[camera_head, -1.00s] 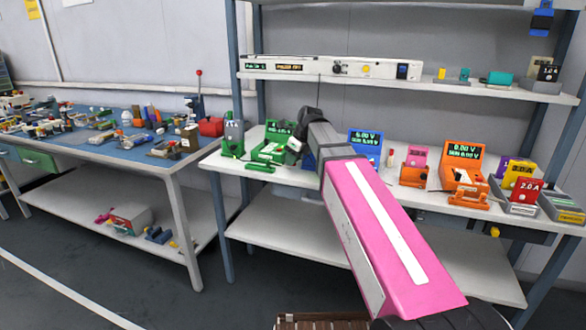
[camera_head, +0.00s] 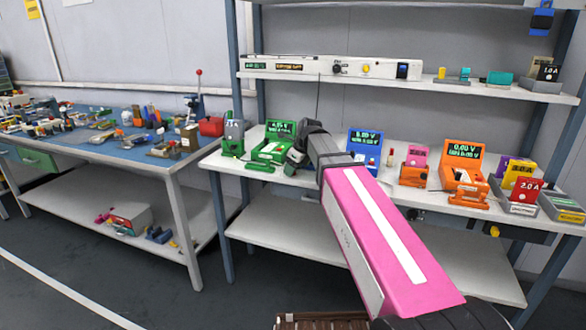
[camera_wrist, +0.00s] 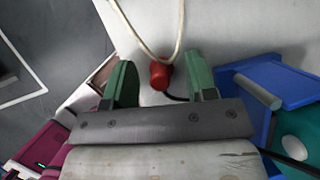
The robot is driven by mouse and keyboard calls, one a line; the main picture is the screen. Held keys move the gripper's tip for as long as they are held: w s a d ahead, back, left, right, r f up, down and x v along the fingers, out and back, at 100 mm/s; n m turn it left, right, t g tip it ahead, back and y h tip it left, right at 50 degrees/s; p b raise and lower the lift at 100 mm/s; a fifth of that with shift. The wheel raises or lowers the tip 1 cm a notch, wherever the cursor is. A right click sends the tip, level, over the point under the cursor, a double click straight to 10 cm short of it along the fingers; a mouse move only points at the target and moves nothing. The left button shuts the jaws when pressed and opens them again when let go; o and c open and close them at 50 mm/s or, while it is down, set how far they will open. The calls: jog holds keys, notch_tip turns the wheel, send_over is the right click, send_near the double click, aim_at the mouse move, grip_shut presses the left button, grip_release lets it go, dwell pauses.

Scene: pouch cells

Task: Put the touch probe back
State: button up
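My gripper (camera_wrist: 160,82) is open in the wrist view, its two green fingers spread apart. A small red piece, perhaps the touch probe's handle (camera_wrist: 160,75), shows between the fingers near their tips, with a clear gap on both sides. A black lead runs from it toward the right finger, and a pale cord loops down to it from above. In the head view my gripper (camera_head: 296,157) is over the bench between the green meter (camera_head: 272,149) and the blue meter (camera_head: 365,148). The probe cannot be made out there.
A blue stand (camera_wrist: 275,82) with a grey rod is close to the right finger in the wrist view. A maroon device (camera_wrist: 38,150) lies at lower left. Orange meters (camera_head: 464,172) stand farther right on the white bench (camera_head: 235,172). A shelf (camera_head: 420,85) hangs above.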

jog(key=v, duration=1.2)
jog(key=shift+r, duration=0.1)
jog(key=shift+c, duration=0.3)
